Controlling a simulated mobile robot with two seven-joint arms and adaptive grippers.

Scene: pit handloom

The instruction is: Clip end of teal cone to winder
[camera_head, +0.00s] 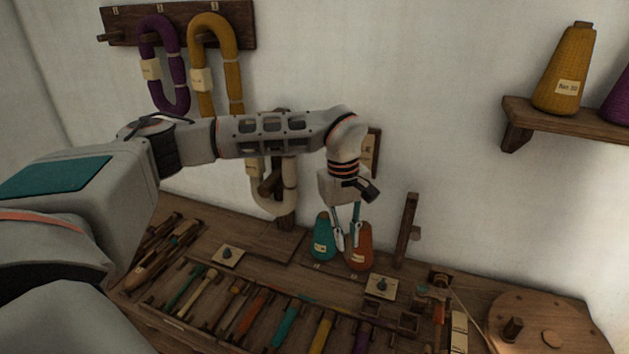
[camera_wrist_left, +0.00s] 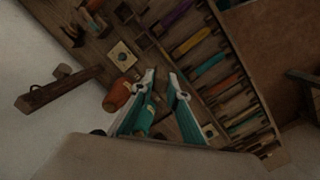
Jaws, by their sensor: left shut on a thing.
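The teal cone (camera_head: 322,238) stands on the bench with a pale label, just left of my left gripper. My left gripper (camera_head: 345,243) points down between it and the orange cone (camera_head: 361,250). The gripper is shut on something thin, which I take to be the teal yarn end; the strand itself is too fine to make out. In the left wrist view the fingers (camera_wrist_left: 161,77) show with a narrow gap, teal at their bases. A round wooden disc (camera_head: 575,318) with an upright peg, likely the winder, is at the lower right. My right gripper is out of view.
A slotted rack (camera_head: 212,322) of colored shuttles or bobbins lies along the front. A wooden post (camera_head: 406,232) stands right of the cones. Hanks (camera_head: 215,50) hang on the wall, and a shelf (camera_head: 575,117) holds cones. Small wooden fittings (camera_head: 440,279) sit before the disc.

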